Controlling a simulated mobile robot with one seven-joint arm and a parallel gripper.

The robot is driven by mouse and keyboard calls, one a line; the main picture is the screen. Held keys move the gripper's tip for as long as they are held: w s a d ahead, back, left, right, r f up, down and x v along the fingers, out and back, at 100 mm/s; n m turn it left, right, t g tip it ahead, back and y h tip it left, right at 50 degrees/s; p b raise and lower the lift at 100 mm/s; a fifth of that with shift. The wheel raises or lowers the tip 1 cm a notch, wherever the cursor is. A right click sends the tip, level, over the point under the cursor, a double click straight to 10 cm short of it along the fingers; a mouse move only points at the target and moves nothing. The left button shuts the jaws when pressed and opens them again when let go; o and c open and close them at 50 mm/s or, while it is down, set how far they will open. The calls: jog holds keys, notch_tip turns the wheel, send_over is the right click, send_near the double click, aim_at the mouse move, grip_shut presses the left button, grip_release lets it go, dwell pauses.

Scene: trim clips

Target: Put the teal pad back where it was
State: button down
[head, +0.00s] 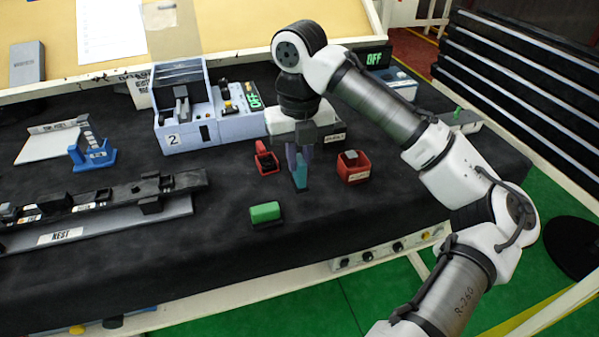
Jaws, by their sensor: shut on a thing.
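The teal pad (301,173) is upright below my gripper (299,160), near the middle of the dark table. My gripper points down and is shut on it. The pad's upper part is partly hidden by the fingers. I cannot tell whether its lower end touches the table. Where the pad was before does not show.
A red holder (266,160) stands left of my gripper, and a red box (353,168) stands close on the right. A green block (265,212) lies in front. A grey-blue unit marked 2 (175,138) stands behind left. Dark table shows clear front right.

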aim_at(299, 174)
jog(key=shift+f, duration=2)
jog(key=shift+f, duration=0.1)
jog(key=c, duration=1.4)
grip_release()
jog(key=shift+f, duration=0.1)
notch_tip(299, 174, up, 12)
jog(key=shift+r, duration=0.2)
